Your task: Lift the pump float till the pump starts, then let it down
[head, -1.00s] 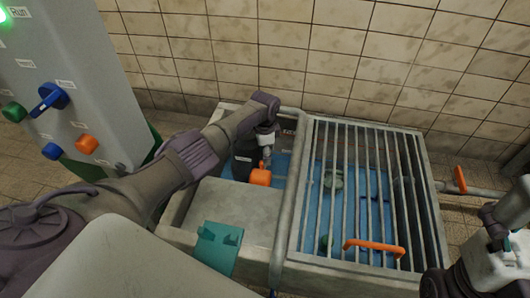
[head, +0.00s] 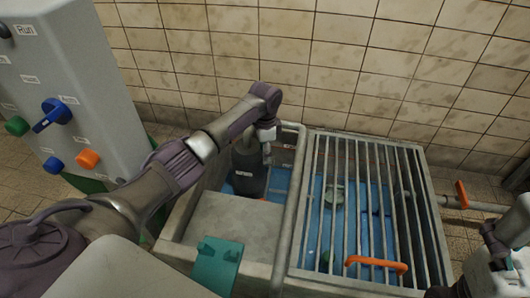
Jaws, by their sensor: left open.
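The orange pump float (head: 262,199) shows only as a thin sliver low in the sump, at the foot of the dark pump body (head: 248,172). The rest of it is hidden. My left gripper (head: 267,157) is open above the float, beside the pump body, and apart from the float. The Run lamp (head: 5,31) at the top of the grey control cabinet (head: 75,85) is dark. My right gripper (head: 497,250) is at the right edge, partly out of frame; its fingers are unclear.
A barred grate (head: 318,190) with an orange handle (head: 376,265) covers the right part of the sump, over blue water. A grey slab (head: 237,222) and a teal bracket (head: 218,263) lie at the front left. A pipe with an orange lever (head: 461,194) runs out at right.

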